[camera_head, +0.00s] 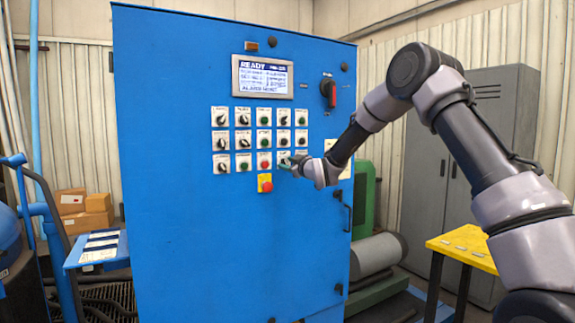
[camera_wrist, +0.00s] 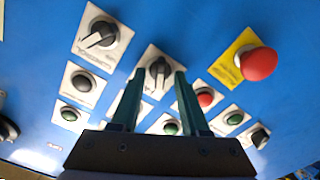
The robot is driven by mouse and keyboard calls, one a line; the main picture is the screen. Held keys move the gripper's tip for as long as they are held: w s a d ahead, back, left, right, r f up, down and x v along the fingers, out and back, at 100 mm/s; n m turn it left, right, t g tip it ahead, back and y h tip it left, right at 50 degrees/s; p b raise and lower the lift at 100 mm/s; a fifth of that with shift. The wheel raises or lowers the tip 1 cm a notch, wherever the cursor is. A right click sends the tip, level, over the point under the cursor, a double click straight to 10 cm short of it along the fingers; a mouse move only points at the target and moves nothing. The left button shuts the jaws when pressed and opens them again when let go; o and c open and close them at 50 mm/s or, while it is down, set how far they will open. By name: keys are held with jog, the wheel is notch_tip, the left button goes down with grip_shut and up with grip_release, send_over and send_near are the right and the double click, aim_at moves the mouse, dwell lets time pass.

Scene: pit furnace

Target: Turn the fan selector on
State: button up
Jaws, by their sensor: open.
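The blue control cabinet's panel carries rows of selectors and buttons on white plates; I cannot read which plate is marked for the fan. In the wrist view a black selector knob (camera_wrist: 158,74) on a white plate lies between the fingertips of my gripper (camera_wrist: 158,76). The fingers are apart, one on each side of the knob; I cannot tell whether they touch it. In the head view my gripper (camera_head: 287,164) is at the panel's bottom row, right of the red button (camera_head: 264,162), and hides part of that row.
A red emergency stop (camera_wrist: 258,63) on a yellow plate is close to the right of the fingers; it also shows in the head view (camera_head: 265,184). Another selector (camera_wrist: 100,38) is at upper left. A display (camera_head: 262,77) and red-handled switch (camera_head: 328,92) are higher up.

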jog(key=shift+w+a, duration=0.1)
grip_shut()
jog(key=shift+m, duration=0.4)
jog(key=m, duration=0.5)
jog(key=shift+m, duration=0.4)
jog(key=m, duration=0.5)
jog(key=shift+w+d, duration=0.1)
jog(key=shift+d, duration=0.1)
jog(key=shift+m, duration=0.3)
grip_release()
